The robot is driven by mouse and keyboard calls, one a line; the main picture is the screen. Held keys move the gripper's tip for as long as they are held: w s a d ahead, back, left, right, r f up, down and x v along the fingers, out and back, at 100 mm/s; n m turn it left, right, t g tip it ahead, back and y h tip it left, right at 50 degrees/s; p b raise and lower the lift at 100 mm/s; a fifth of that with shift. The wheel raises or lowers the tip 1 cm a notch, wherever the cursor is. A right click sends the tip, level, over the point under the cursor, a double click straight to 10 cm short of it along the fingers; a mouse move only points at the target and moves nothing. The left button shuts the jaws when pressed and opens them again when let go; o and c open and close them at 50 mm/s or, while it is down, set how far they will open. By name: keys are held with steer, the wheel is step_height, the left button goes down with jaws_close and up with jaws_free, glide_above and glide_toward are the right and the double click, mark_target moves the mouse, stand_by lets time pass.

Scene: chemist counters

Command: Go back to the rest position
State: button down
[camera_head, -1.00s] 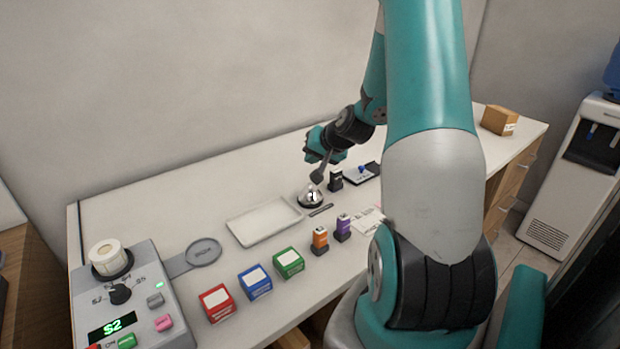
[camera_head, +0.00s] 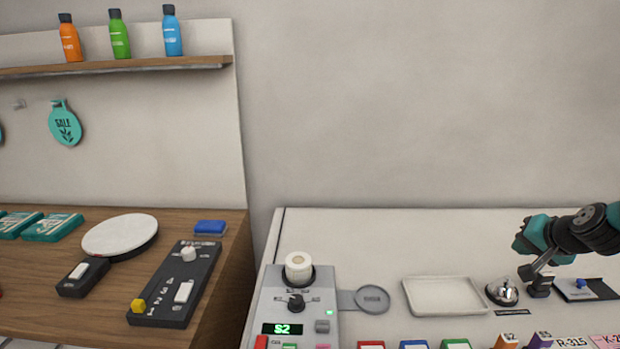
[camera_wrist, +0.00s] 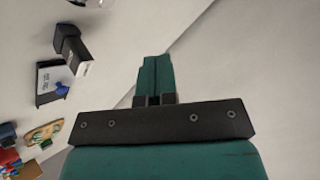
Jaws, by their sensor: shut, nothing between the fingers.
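My gripper (camera_head: 532,268) is at the right of the head view, above the white counter, close to a silver bell (camera_head: 502,292) and a small black stamp (camera_head: 540,285). I cannot tell its exact height above them. In the wrist view my gripper (camera_wrist: 154,62) has its two teal fingers together with nothing between them. Behind the fingers are the pale counter and wall. The rest of my arm runs off the right edge of the head view.
The white counter holds a grey device (camera_head: 292,318) reading S2, an empty white tray (camera_head: 445,296) and several coloured boxes along the bottom edge. At left, a wooden counter carries a round white plate (camera_head: 120,234) and a black control panel (camera_head: 176,284). Bottles stand on a shelf (camera_head: 120,66).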

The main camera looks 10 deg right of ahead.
steer(key=a+r+n+g+y, duration=0.15)
steer(key=a+r+n, duration=0.25)
steer(key=a, duration=0.8)
steer(key=a+r+n+g+y, duration=0.1)
steer(key=a+r+n+y, duration=0.25)
steer(key=a, duration=0.85)
steer(key=s+a+r+n+g, duration=0.2)
steer(key=s+a+n, duration=0.3)
steer(key=s+a, duration=0.4)
steer(key=s+a+r+n+g, duration=0.3)
steer(key=s+a+n+g, duration=0.1)
steer(key=s+a, duration=0.5)
steer(key=shift+s+n+g, duration=0.35)
steer(key=shift+s+n, duration=0.2)
steer(key=shift+s, duration=0.45)
